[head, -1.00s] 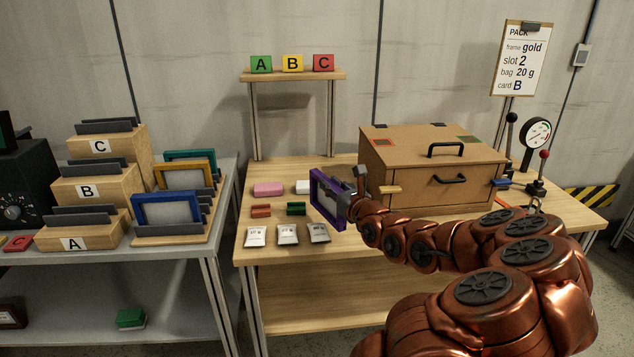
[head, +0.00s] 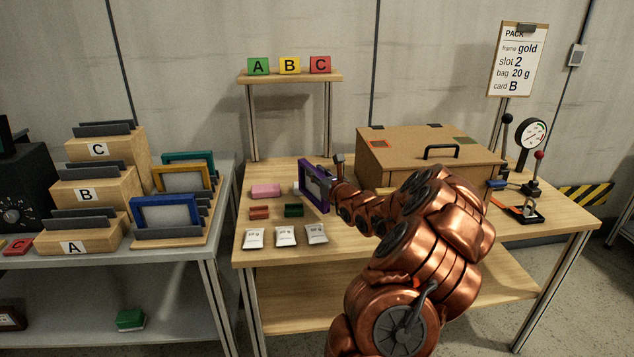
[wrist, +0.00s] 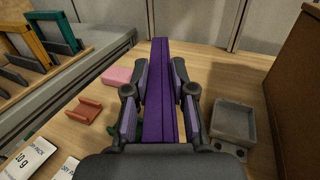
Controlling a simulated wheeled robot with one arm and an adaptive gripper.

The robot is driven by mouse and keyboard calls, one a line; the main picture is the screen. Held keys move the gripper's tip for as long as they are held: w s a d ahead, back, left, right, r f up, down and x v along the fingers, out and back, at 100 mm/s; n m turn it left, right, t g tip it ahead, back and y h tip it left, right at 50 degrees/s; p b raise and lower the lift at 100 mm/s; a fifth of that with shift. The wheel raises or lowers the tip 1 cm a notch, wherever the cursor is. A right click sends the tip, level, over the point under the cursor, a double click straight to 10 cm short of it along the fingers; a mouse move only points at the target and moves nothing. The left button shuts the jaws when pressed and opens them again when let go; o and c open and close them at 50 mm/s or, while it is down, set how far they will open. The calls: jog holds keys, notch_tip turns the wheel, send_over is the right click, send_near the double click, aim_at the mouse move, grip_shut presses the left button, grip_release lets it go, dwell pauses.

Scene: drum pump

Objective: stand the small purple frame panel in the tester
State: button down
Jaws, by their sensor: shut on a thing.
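The small purple frame panel (head: 304,188) is upright above the middle table, seen at a slant. In the wrist view the purple panel (wrist: 161,80) runs edge-on between the two fingers. My gripper (head: 326,183) is shut on it at its right side; the gripper also shows in the wrist view (wrist: 160,68). No part is labelled as the tester. A black box with a dial (head: 14,207) stands at the far left, partly cut off by the picture edge.
A pink block (head: 265,191), small red and green pieces, and white bags (head: 285,236) lie on the table (head: 300,262) near the panel. A grey open tray (wrist: 236,119) is right of my gripper. A wooden box (head: 400,150) stands behind my arm. Framed panels (head: 165,212) stand on the left bench.

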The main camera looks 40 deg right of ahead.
aim_at(318, 200)
jog(key=shift+f, duration=1.5)
jog(key=shift+f, duration=0.1)
jog(key=c, duration=1)
grip_release()
jog(key=shift+s, duration=0.2)
jog(key=b+v, duration=0.1)
jog(key=v, duration=1)
jog(key=shift+s+a, duration=0.15)
jog(key=shift+s, duration=0.2)
